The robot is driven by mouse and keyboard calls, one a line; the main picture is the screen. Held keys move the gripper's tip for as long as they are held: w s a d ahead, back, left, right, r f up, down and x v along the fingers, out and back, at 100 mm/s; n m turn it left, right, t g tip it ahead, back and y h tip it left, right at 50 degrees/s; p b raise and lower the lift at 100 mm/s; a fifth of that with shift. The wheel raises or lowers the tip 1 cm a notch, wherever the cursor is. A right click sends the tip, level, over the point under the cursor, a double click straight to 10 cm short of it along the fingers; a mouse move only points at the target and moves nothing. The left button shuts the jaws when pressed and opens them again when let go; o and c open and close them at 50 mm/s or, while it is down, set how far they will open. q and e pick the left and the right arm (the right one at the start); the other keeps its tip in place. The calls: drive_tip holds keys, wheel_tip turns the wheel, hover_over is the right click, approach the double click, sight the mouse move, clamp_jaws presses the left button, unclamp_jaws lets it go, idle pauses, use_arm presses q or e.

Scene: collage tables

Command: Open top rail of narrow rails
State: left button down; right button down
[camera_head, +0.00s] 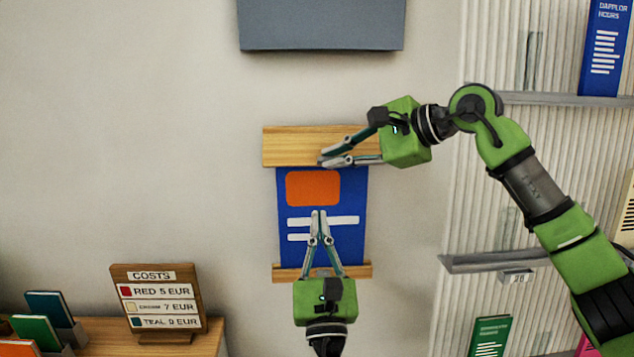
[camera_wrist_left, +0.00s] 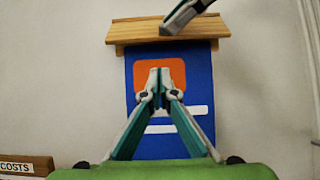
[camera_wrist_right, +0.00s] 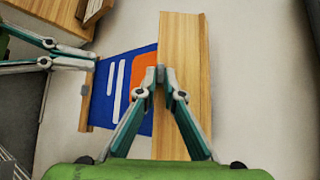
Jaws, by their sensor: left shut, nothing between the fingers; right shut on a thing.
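The wooden top rail (camera_head: 285,142) is on the wall above a blue poster (camera_head: 350,215) with an orange block and white bars. It juts out over the poster's top edge in the left wrist view (camera_wrist_left: 130,32). The narrow bottom rail (camera_head: 362,271) is at the poster's lower end. My right gripper (camera_head: 323,158) is shut on the top rail's lower front edge, also seen in the right wrist view (camera_wrist_right: 188,45). My left gripper (camera_head: 318,213) is shut and empty in front of the poster, below the top rail. Whether it touches the poster I cannot tell.
A wooden price sign (camera_head: 207,325) stands on a table at lower left beside several coloured cards (camera_head: 40,332). A grey panel (camera_head: 320,25) hangs above. Ribbed shelving (camera_head: 475,225) with books stands at right. The wall left of the poster is clear.

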use_arm(q)
drive_tip(key=shift+s+r+x, duration=0.1)
drive_tip(key=shift+r+x, duration=0.05)
drive_tip(key=shift+x, duration=1.55)
drive_tip(key=shift+s+r+x, duration=0.1)
drive_tip(key=shift+r+x, duration=0.05)
drive_tip(key=shift+x, duration=1.5)
drive_tip(key=shift+s+r+x, duration=0.1)
drive_tip(key=shift+r+x, duration=0.05)
drive_tip(key=shift+x, duration=1.55)
